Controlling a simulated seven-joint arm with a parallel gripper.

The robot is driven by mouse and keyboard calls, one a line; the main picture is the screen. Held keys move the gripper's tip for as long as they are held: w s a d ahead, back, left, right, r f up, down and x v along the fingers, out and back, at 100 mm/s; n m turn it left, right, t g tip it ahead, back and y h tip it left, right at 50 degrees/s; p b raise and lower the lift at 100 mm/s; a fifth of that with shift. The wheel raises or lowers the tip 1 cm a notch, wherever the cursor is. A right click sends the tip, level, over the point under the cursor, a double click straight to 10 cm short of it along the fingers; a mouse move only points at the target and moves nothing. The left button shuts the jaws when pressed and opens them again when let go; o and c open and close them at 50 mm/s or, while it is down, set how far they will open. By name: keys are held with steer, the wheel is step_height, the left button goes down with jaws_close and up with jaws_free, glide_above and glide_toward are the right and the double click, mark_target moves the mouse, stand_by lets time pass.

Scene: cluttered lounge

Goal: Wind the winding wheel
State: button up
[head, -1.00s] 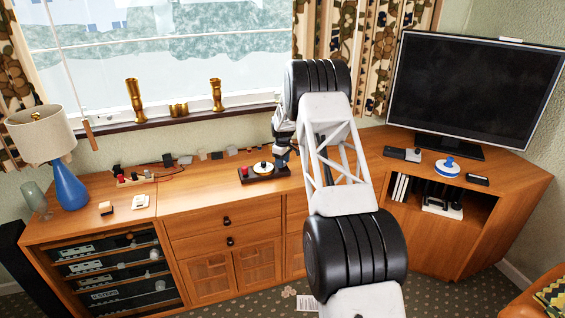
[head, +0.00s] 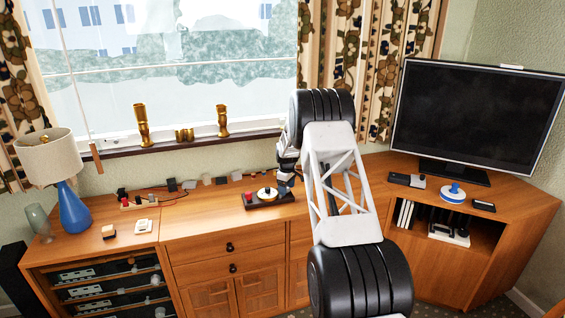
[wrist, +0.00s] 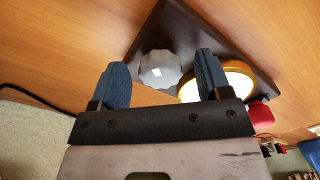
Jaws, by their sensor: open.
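On the sideboard a dark base plate (head: 280,200) carries a red knob (head: 248,196) and a round yellow-and-white disc (head: 266,194). The wrist view shows this plate (wrist: 178,30) with a grey scalloped knob (wrist: 160,69), the yellow-rimmed disc (wrist: 236,80) and the red knob (wrist: 261,115). I cannot tell for certain which part is the winding wheel. My gripper (wrist: 160,60) is open, with the grey knob seen between its blue fingers; its depth there is unclear. The right finger overlaps the disc in view. In the head view my gripper (head: 285,183) is over the plate's right end, partly hidden by my arm.
A white-and-blue wheel-like item (head: 452,194) and a grey device (head: 407,181) lie before the TV (head: 480,120). Small boxes and cables lie along the wall. A blue lamp (head: 72,210) stands left. Sideboard space left of the plate is clear.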

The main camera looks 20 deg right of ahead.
steer(key=shift+d+n, duration=0.1)
steer(key=shift+n, duration=2.7)
steer(key=shift+r, duration=1)
step_height(320, 180, up, 6)
steer(key=shift+r, duration=0.15)
steer(key=s+a+r+m, duration=0.2)
steer(key=s+a+r, duration=0.1)
steer(key=s+r, duration=0.4)
steer(key=s+a+r+m, duration=0.2)
steer(key=s+a+r, duration=0.2)
steer(key=s+r, duration=0.3)
steer(key=shift+s+a+r+t, duration=0.3)
steer(key=shift+s+r, duration=0.1)
steer(key=shift+r, duration=1.2)
